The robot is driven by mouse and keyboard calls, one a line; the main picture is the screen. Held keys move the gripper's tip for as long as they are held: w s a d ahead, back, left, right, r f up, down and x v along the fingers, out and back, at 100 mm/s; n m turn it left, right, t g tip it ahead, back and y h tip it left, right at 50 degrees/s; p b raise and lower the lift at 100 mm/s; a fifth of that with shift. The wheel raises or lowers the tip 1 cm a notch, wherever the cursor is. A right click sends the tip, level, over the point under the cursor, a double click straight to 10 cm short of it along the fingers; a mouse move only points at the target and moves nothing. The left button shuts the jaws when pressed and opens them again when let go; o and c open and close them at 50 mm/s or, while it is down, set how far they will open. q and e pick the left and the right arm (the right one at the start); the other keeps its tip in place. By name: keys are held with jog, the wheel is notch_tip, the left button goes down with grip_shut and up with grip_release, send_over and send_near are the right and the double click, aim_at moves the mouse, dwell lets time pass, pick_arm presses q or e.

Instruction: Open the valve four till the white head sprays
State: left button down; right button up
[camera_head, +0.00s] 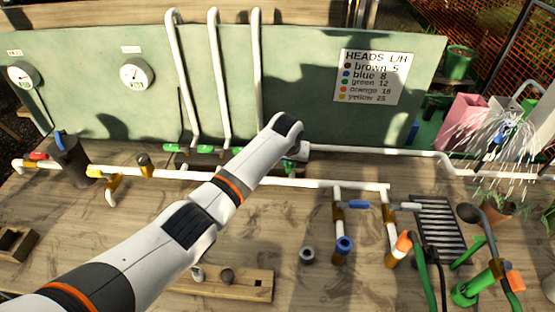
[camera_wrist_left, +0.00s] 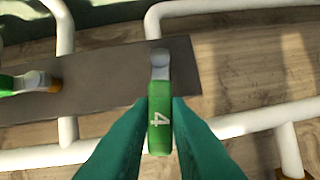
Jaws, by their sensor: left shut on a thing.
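Valve four has a green lever handle marked 4 (camera_wrist_left: 159,125) in the left wrist view, with a pale pivot at its far end on a grey-brown plate (camera_wrist_left: 190,65). My left gripper (camera_wrist_left: 160,118) is shut on this handle, one green finger on each side. In the head view my left arm reaches to the valve row, and its wrist hides the gripper and most of valve four. Water sprays (camera_head: 508,125) at the upper right; I cannot clearly tell the colour of the head it comes from. My right gripper is not in view.
Other green valve handles (camera_head: 173,147) sit left of my wrist below upright white pipes (camera_head: 216,80). A long white pipe (camera_head: 300,183) crosses the bench. Blue and orange heads (camera_head: 344,244) stand front right. Two gauges (camera_head: 136,73) and a sign (camera_head: 373,76) are on the green panel.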

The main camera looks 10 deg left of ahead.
pick_arm(q)
jog(key=shift+d+n, duration=0.25)
jog(key=shift+n, duration=0.15)
jog(key=shift+d+n+y, duration=0.1)
jog(key=shift+n+y, duration=0.2)
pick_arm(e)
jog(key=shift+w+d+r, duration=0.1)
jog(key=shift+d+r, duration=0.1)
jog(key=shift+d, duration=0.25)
pick_arm(q)
jog(key=shift+r, duration=0.1)
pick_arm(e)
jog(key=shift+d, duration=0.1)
pick_arm(q)
jog(key=c, duration=1.4)
grip_release()
jog(key=shift+o, duration=0.2)
